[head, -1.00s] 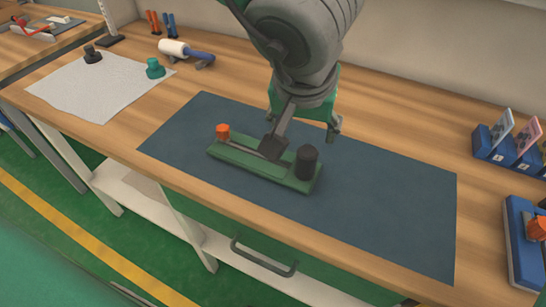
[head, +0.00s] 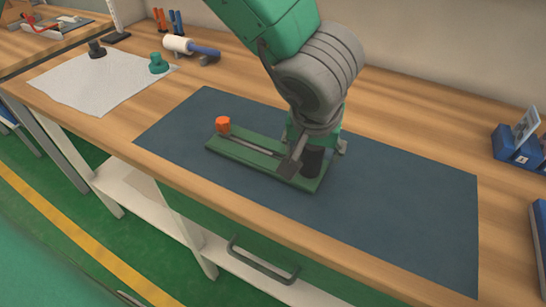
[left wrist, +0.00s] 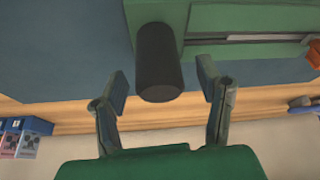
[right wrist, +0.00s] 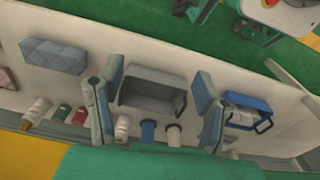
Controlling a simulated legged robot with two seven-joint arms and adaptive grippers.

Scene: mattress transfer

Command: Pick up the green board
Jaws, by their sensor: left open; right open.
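The green board (head: 238,154) lies flat on a dark blue mat (head: 400,205) on the wooden bench. It carries an orange knob (head: 223,124) at its left end, a thin metal rod along its length and a black cylinder (head: 313,163) at its right end. My left gripper (head: 316,156) is over the right end, partly hiding the cylinder. In the left wrist view, its open fingers (left wrist: 163,84) stand on either side of the black cylinder (left wrist: 158,60), with gaps visible; the green board (left wrist: 250,18) is beyond. My right gripper (right wrist: 158,92) is open and empty, outside the head view.
A white cloth (head: 95,82) with small black and green knobs lies at left. A roller with a blue handle (head: 205,51) lies behind it. Blue holders (head: 515,150) stand at right. The right wrist view shows a shelf with a grey bin (right wrist: 152,92) and bottles.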

